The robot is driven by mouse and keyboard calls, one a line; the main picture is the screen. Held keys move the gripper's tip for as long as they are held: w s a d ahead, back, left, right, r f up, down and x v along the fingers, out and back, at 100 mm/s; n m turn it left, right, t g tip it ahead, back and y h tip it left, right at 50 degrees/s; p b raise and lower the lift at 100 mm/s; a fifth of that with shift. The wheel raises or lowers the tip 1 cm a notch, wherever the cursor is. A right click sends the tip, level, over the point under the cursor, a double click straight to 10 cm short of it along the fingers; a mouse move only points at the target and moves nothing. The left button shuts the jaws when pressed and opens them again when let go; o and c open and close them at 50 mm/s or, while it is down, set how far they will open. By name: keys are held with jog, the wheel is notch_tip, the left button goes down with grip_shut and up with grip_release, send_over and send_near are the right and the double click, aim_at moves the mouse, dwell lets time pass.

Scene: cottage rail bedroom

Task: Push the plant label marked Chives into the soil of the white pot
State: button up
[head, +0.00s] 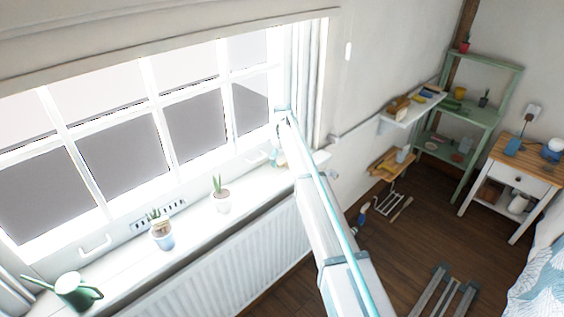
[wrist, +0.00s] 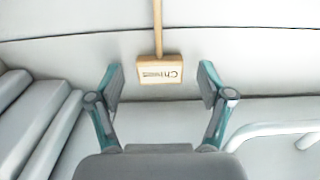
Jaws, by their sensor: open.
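The plant label marked Chives (wrist: 159,72) is a small pale wooden tag on a thin stake. In the wrist view its lettering is upside down and its stake points to the top edge. My gripper (wrist: 161,84) is open, with one teal-and-grey finger on each side of the label and visible gaps between. In the head view my gripper (head: 277,150) is at the right end of the windowsill, and I cannot make out the label there. The white pot (head: 223,205) with a small green plant stands on the sill left of my gripper. Its soil is barely visible.
The sill (head: 193,226) also holds a blue-and-white pot (head: 162,241) with a plant and a tag, and a green watering can (head: 75,291). A white window handle (wrist: 285,132) is close to the right finger. The sill between the pots is clear.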

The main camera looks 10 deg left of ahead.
jog(key=shift+f, duration=0.1)
jog(key=c, duration=0.8)
jog(key=shift+c, duration=0.2)
